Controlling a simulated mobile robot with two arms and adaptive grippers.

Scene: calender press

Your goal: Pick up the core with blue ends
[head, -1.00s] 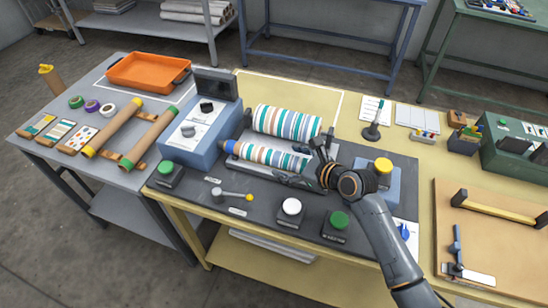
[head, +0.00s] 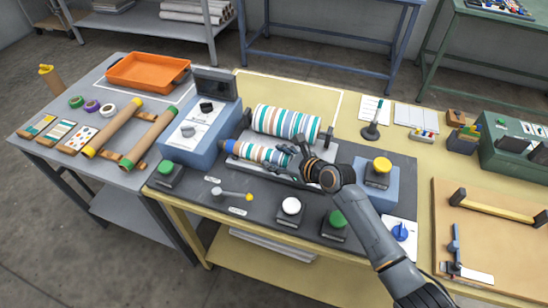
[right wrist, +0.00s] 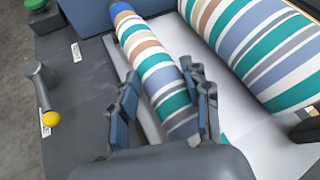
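The core with blue ends carries a striped wrap, a striped roll (head: 256,152) lying in the press tray, with one blue end (head: 230,146) showing at its left. In the right wrist view the striped roll (right wrist: 145,55) runs up to its blue end (right wrist: 120,9). My right gripper (head: 290,157) is at the right part of this roll. In the right wrist view its fingers (right wrist: 160,78) are open, one on each side of the roll, with visible gaps. The roll's other end is hidden by the gripper. My left gripper is not in view.
A larger striped roller (head: 286,122) lies just behind. The blue control box (head: 200,130) stands to the left. A crank lever with a yellow knob (head: 249,197) and a white button (head: 291,206) are in front. Yellow-ended (head: 112,127) and green-ended (head: 150,137) cores lie on the left table.

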